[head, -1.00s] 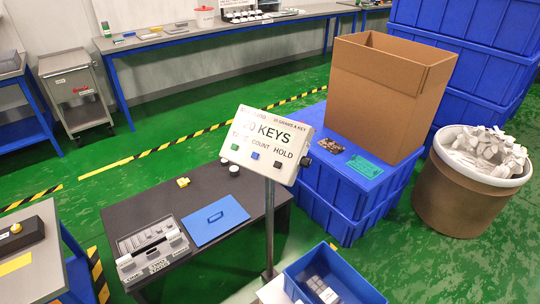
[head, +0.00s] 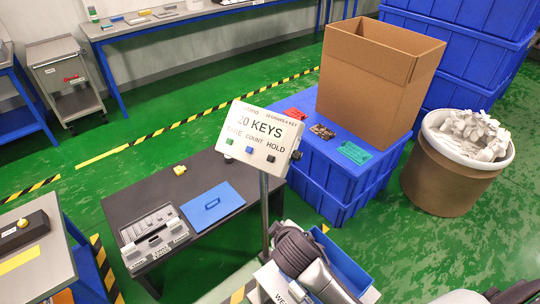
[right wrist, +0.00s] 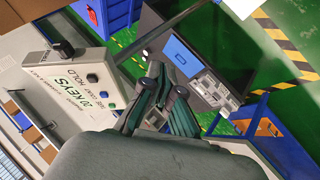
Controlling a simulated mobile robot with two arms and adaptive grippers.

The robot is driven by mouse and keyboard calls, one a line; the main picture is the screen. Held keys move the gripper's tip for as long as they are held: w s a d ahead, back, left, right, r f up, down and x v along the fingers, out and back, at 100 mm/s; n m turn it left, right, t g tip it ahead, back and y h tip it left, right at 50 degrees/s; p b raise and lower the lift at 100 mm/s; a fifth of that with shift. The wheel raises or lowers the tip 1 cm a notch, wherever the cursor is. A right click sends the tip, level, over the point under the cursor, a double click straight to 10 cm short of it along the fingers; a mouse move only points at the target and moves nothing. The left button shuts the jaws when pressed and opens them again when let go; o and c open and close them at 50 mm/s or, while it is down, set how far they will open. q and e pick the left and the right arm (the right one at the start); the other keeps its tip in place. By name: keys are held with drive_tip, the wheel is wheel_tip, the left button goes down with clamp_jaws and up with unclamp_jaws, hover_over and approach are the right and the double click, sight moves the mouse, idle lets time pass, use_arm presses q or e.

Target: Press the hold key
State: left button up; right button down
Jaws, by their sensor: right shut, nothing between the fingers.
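The white indicator box (head: 262,135) stands on a post in the head view, its face reading "20 KEYS". Below the labels are a green key, a blue key and, under HOLD, the black hold key (head: 271,159). The box also shows at the left of the right wrist view, with the hold key (right wrist: 92,77) uncovered. My right gripper (head: 280,230) is below and slightly right of the box in the head view. Its fingers (right wrist: 162,75) are shut and empty, to the right of the box in the wrist view and apart from the keys. My left gripper is out of view.
A dark table (head: 125,200) holds a grey device (head: 152,238) and a blue lid-like panel (head: 212,203). Blue crates (head: 335,180) with a cardboard box (head: 375,85) stand behind the indicator. A blue bin (head: 347,268) sits below, partly behind my arm.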

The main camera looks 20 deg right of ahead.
sight(267, 159)
drive_tip(key=w+a+r+n+t, duration=0.1)
drive_tip(key=w+r+n+t, duration=0.2)
drive_tip(key=w, duration=0.6)
drive_tip(key=w+a+r+n+t+h, duration=0.1)
drive_tip(key=w+r+n+t, duration=0.2)
drive_tip(key=w+r, duration=0.5)
drive_tip(key=shift+w+n, duration=0.6)
drive_tip(key=shift+n, duration=0.1)
drive_tip(key=shift+f, duration=0.15)
drive_tip(key=shift+w+d+f+b, duration=0.65)
drive_tip(key=shift+d+f+b, duration=0.15)
drive_tip(key=shift+f+b, duration=0.25)
drive_tip(key=shift+w+d+f+b, duration=0.7)
drive_tip(key=shift+f+b, duration=0.25)
drive_tip(key=shift+b, duration=0.15)
drive_tip(key=shift+w+d+f+b, duration=0.6)
drive_tip(key=shift+d+f+b, duration=0.25)
drive_tip(key=shift+f+b, duration=0.2)
drive_tip(key=shift+w+d+f, duration=0.2)
drive_tip(key=shift+d+f, duration=0.05)
drive_tip(key=shift+w+d+f+b, duration=0.15)
drive_tip(key=shift+d+f+b, duration=0.1)
drive_tip(key=shift+b, duration=0.25)
drive_tip(key=shift+a, duration=0.1)
drive_tip(key=shift+s+a+r+p, duration=0.4)
drive_tip(key=shift+r+p, duration=0.15)
drive_tip(key=shift+p, duration=0.1)
